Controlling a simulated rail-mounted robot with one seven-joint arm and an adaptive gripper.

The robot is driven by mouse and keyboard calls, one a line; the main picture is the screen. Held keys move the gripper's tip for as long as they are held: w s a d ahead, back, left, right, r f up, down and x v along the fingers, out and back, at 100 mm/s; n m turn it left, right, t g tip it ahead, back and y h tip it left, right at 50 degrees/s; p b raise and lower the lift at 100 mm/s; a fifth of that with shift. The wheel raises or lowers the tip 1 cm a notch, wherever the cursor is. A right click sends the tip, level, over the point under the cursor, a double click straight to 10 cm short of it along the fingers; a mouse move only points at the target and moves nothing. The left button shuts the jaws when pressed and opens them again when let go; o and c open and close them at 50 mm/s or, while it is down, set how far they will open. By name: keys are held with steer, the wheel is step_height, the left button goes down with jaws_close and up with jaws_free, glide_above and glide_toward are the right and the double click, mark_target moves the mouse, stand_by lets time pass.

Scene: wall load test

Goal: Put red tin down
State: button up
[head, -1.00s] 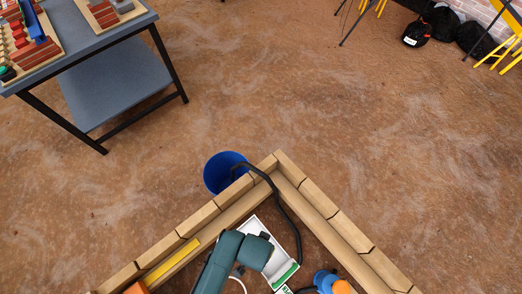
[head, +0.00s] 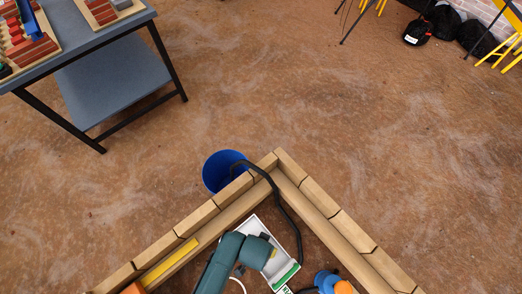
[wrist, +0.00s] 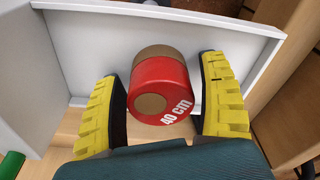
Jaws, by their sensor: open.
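The red tin (wrist: 148,75), a short cylinder with a brown end and a white "40 cm" mark, lies in a white tray (wrist: 90,42) in the wrist view. My gripper (wrist: 160,72) has its two yellow ribbed fingers on either side of the tin. The fingers are open, with a narrow gap visible on both sides of the tin. In the head view the white tray (head: 252,224) sits inside the corner of the wooden beams, partly covered by my arm. The tin and fingertips cannot be made out there.
Wooden beams (head: 325,205) form a corner around the tray. A blue bucket (head: 218,175) with a dark hose stands just outside it. A blue and orange object (head: 326,281) is right of the tray. A grey table (head: 120,75) stands at upper left. The brown floor beyond is mostly clear.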

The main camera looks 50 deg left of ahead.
steer(key=r+p, duration=0.1)
steer(key=r, duration=0.3)
steer(key=s+r+p, duration=0.1)
steer(key=r+p, duration=0.1)
steer(key=r, duration=0.2)
steer(key=r+p, duration=0.2)
steer(key=r, duration=0.2)
steer(key=shift+s+d+r, duration=0.15)
steer(key=shift+d, duration=0.15)
steer(key=w+d+r+m+t+y, duration=0.1)
steer(key=w+r+t, duration=0.4)
steer(key=w+r, duration=0.75)
steer(key=w+d+r+m+t+y, duration=0.15)
steer(key=w+r+t, duration=0.45)
steer(key=w+r, duration=0.7)
steer(key=s+d+r+t+h, duration=0.1)
steer(key=s+d+r+t, duration=0.1)
steer(key=r, duration=0.9)
steer(key=s+d+r+m+t+h, duration=0.1)
steer(key=d+r+t, duration=0.3)
steer(key=r, duration=0.7)
steer(key=s+d+r+m+t+h, duration=0.1)
steer(key=s+d+r+t, duration=0.2)
steer(key=r, duration=0.9)
steer(key=shift+s+d+t, duration=0.2)
steer(key=shift+d+t, duration=0.3)
steer(key=shift+d, duration=0.3)
steer(key=shift+m+h, duration=0.25)
